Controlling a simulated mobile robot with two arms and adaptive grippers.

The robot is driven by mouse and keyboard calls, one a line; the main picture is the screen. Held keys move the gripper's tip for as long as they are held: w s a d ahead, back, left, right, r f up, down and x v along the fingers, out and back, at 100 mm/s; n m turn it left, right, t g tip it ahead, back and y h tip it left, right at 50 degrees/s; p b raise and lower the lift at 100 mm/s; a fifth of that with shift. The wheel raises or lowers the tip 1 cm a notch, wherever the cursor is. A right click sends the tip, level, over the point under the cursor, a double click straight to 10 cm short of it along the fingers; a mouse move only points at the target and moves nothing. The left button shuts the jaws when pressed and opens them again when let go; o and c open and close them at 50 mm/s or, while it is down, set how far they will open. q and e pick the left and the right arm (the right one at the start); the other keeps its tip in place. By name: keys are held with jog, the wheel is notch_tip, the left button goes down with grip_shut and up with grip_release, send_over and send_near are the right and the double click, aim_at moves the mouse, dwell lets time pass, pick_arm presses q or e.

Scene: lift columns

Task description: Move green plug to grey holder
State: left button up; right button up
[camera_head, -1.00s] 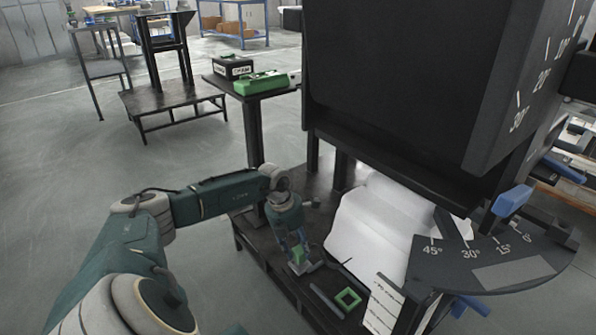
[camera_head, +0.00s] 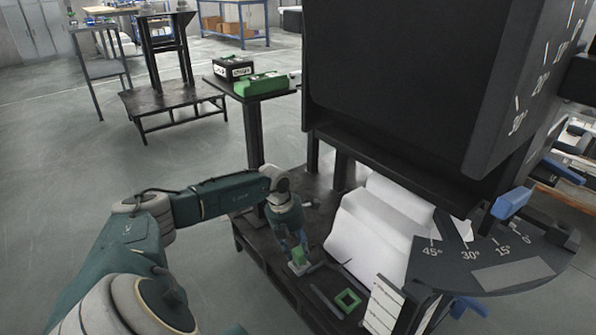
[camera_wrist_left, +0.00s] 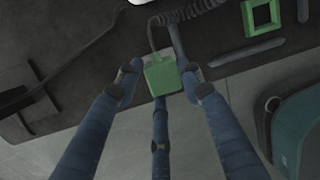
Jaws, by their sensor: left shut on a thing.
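The green plug (camera_head: 298,256) is between the fingers of my left gripper (camera_head: 296,247), low over the dark platform. In the left wrist view the green plug (camera_wrist_left: 162,77) sits between the blue fingers of my left gripper (camera_wrist_left: 160,82), which is shut on it. A light grey piece, which looks like the grey holder (camera_head: 301,268), shows right under the plug; its edge also shows in the wrist view (camera_wrist_left: 146,86). I cannot tell whether the plug is seated in it. A green square frame (camera_head: 341,297) lies to the right. My right gripper is not in view.
A coiled dark cable (camera_wrist_left: 190,12) runs by the plug. A dark bar (camera_head: 326,301) lies beside the green frame. White curved panels (camera_head: 370,225) and a large black machine (camera_head: 400,80) stand close on the right. Open floor (camera_head: 200,290) lies left of the platform.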

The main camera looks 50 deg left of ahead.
pick_arm(q)
jog(key=shift+b+x, duration=0.65)
jog(key=shift+x, duration=0.35)
dwell(0.6)
jog(key=shift+s+a, duration=0.1)
jog(key=shift+s, duration=0.1)
jog(key=o, duration=1.2)
jog(key=shift+r, duration=0.1)
jog(key=shift+c, duration=0.2)
jog(key=shift+o, duration=1)
